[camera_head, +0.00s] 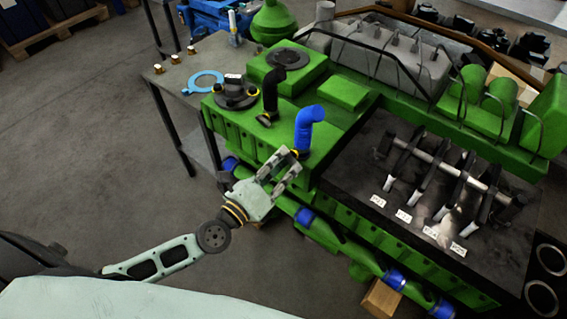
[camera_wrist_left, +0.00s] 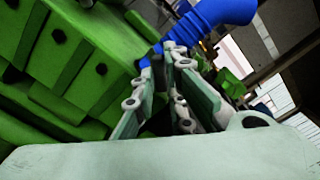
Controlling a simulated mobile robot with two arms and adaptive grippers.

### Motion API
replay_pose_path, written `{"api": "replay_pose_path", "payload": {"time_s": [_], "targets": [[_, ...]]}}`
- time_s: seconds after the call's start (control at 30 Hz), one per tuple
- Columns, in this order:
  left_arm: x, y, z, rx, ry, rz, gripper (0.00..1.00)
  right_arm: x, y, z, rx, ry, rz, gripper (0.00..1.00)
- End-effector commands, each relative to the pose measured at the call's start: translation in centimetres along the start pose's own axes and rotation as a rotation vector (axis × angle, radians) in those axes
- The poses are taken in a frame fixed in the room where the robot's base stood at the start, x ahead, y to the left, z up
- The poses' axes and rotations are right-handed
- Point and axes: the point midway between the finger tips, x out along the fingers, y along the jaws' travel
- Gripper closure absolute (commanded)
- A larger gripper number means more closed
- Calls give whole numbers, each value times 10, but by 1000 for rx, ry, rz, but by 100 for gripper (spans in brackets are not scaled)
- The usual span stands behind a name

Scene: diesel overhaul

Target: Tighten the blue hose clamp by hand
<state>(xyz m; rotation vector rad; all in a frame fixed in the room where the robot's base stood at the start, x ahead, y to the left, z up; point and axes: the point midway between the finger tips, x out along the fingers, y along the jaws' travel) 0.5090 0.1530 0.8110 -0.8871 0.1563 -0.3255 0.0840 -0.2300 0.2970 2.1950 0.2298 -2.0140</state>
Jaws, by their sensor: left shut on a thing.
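The blue hose (camera_head: 306,125) stands upright on the green engine and bends over to the right at its top. A yellowish part of its clamp (camera_head: 295,152) shows at the hose base. My left gripper (camera_head: 289,157) reaches in from the lower left and is shut at the hose base, on the clamp. In the left wrist view the ribbed blue hose (camera_wrist_left: 208,22) rises just beyond the fingertips (camera_wrist_left: 166,62). The fingers hide most of the clamp there. My right gripper is not in view.
A black hose (camera_head: 271,92) with its own yellowish clamp part stands left of the blue one. A black tray (camera_head: 350,180) with a rocker shaft and labels lies to the right. A blue ring (camera_head: 206,82) lies on the grey table. Open floor lies left.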

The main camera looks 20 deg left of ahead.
Motion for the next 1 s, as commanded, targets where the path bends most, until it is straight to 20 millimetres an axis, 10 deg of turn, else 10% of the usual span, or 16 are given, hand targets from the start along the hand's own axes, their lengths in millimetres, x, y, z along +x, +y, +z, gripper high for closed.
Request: {"api": "replay_pose_path", "payload": {"time_s": [0.47, 1.0], "targets": [[0, 0, -1, 66, 0, 1, 100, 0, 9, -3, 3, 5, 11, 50], [0, 1, -1, 517, 2, 1, 100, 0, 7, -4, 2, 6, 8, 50]]}}
